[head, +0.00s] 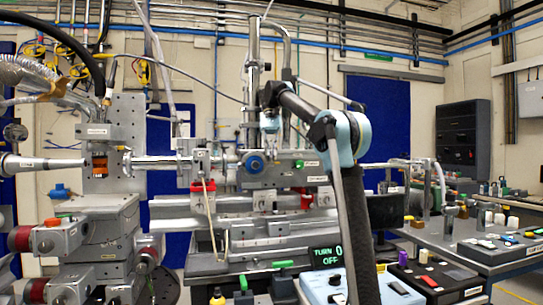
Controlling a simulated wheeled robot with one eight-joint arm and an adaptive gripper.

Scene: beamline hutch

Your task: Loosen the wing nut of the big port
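My arm rises from the lower middle, bends at a light-blue joint and reaches left to a wrist at the beamline. My gripper (270,130) is small and partly hidden by the wrist there; I cannot make out its fingers or anything held between them. Just below and left of it is a round blue knob (255,162) on the grey beamline assembly (285,172). I cannot tell whether they touch. I cannot pick out the big port or its wing nut with certainty at this size.
A metal beam pipe (153,162) runs into the assembly from the left. Motorised stages (100,225) stand at the lower left. A display (326,256) reads "TURN 0 OFF". A bench (485,255) with boxes and small bottles stands at the right.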

